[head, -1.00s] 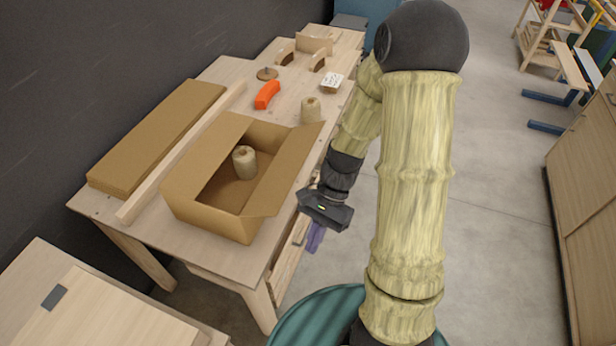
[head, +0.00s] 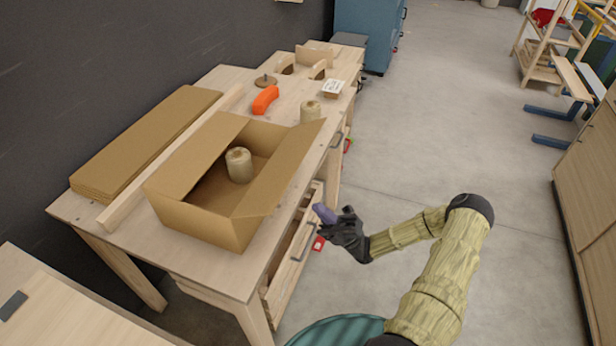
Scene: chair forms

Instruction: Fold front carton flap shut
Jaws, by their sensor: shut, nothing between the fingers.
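The open brown carton (head: 205,222) stands on the workbench, with a pale roll (head: 239,165) inside it. Its right-hand long flap (head: 285,168), on the side toward my arm, stands up and leans outward.
The bench (head: 232,277) has a drawer (head: 285,275) slightly out, with a handle near my gripper. A wooden strip (head: 165,160) and stacked flat cardboard (head: 140,145) lie left of the carton. An orange object (head: 265,100) and another roll (head: 310,111) lie behind it.

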